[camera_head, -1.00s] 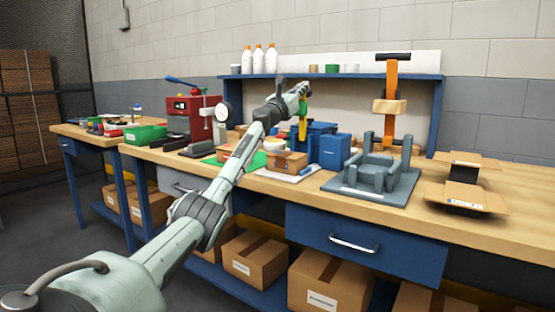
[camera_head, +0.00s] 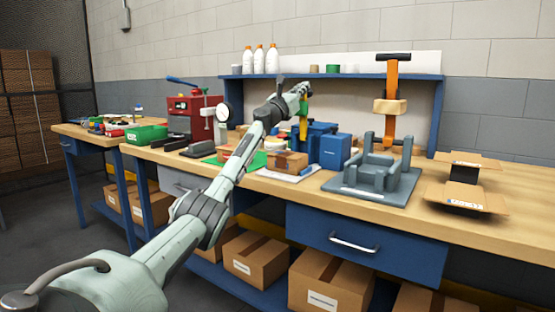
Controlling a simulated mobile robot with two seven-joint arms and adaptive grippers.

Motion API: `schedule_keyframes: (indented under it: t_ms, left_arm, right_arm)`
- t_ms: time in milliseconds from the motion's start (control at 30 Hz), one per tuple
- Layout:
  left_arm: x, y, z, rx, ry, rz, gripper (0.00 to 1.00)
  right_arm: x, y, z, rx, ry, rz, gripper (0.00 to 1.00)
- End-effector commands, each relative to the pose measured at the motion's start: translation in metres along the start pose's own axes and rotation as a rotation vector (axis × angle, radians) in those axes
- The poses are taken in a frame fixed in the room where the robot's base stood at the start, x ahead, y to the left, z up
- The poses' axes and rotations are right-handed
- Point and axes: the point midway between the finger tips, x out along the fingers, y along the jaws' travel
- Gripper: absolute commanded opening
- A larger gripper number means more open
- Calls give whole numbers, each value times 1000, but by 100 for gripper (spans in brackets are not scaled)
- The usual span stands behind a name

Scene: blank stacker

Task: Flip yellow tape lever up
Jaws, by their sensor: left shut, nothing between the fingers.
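A yellow lever (camera_head: 303,128) stands roughly upright at the back of the bench, beside blue box-like equipment (camera_head: 318,138). Its top has a green part (camera_head: 304,105). My left arm reaches in from the lower left. My left gripper (camera_head: 303,92) is shut and empty at the top of the lever, close to the green part. I cannot tell whether it touches the lever. The lever's base is partly hidden by the blue equipment and my arm. My right gripper is not in view.
A grey fixture (camera_head: 375,178) and cardboard pieces (camera_head: 466,196) stand on the right of the bench. An orange post (camera_head: 391,95) rises behind. A red machine (camera_head: 188,115) stands at left, and a small cardboard box (camera_head: 287,162) sits near the arm.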

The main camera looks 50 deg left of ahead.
Motion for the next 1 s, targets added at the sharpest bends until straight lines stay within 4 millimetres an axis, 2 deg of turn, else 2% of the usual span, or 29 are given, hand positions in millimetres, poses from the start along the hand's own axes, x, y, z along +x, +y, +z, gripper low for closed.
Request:
schedule_keyframes:
  t_ms: [667, 867, 1000]
  left_arm:
    - [-1, 0, -2, 2, 4, 0, 0]
    - [-16, 4, -2, 11, 5, 4, 0]
    - [-38, 3, -3, 17, 9, 1, 0]
  right_arm:
    - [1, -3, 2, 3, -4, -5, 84]
    - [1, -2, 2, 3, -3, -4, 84]
    - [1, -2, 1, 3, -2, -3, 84]
